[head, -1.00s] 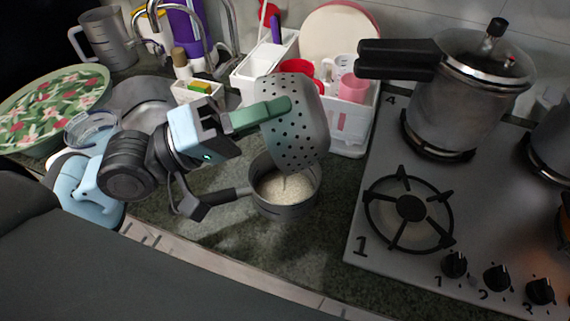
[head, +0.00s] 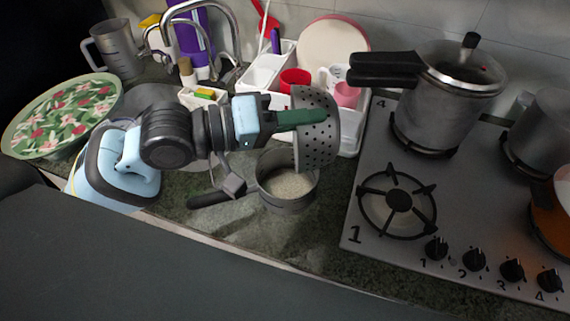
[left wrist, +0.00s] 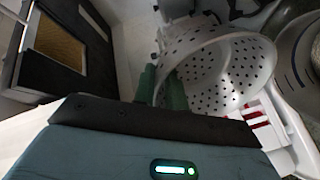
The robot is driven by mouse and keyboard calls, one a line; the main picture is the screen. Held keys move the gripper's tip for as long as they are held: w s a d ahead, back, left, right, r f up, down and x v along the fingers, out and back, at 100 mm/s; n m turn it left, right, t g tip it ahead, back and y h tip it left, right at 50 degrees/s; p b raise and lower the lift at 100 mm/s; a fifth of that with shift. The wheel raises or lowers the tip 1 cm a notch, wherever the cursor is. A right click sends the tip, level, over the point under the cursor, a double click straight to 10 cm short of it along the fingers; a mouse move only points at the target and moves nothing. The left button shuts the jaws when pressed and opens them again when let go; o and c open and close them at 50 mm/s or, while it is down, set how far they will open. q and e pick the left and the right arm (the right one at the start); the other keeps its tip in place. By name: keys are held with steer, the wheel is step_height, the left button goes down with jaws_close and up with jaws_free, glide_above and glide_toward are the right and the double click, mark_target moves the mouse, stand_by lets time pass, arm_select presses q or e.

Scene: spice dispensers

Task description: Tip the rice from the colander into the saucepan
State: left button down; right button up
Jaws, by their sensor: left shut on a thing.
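The grey perforated colander (head: 318,145) is tipped on its side above the saucepan (head: 268,200), and its rim is on the left. My left gripper (head: 308,117) is shut on the colander's edge with its green fingers. The left wrist view shows the fingers (left wrist: 160,88) on the rim and the colander's inner wall (left wrist: 215,65) with no rice visible on it. White rice (head: 289,184) lies in the saucepan, which stands on the counter with its dark handle to the left. The colander hides part of the saucepan's back right rim. My right gripper is not in view.
A hob (head: 350,225) with a pressure cooker (head: 445,105) is on the right. A white rack (head: 352,128) with cups stands behind the colander. A tap (head: 206,45) and floral tray (head: 62,115) are at left. The counter (head: 245,235) before the saucepan is clear.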

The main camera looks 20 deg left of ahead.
arm_select(q)
steer(key=shift+d+r, duration=0.25)
steer(key=shift+r, duration=0.05)
steer(key=shift+w+d+g+y+p, duration=0.3)
steer(key=shift+w+d+y+p, duration=0.05)
steer(key=shift+d+y+p, duration=0.35)
steer(key=shift+w+d+m+y, duration=0.1)
steer(key=shift+d+m+y, duration=0.15)
steer(key=shift+m+y, duration=0.05)
steer(key=shift+w+d+f+m+g+y, duration=0.25)
steer(key=shift+w+d+f+g+y, duration=0.9)
steer(key=shift+d+f+y, duration=1.4)
steer(key=shift+w+d+f+m+g+y, duration=0.3)
steer(key=shift+w+d+f+g+y, duration=0.8)
steer(key=shift+d+f+y, duration=1.45)
steer(key=shift+w+d+f+m+g+y, duration=0.25)
steer(key=shift+w+d+f+g+y, duration=1.05)
steer(key=shift+d+y, duration=1.4)
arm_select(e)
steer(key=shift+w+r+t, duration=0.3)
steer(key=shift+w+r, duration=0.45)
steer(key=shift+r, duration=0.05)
arm_select(q)
steer(key=shift+s+d+f+h, duration=0.1)
steer(key=shift+s+d+h, duration=0.1)
steer(key=shift+d+h, duration=0.4)
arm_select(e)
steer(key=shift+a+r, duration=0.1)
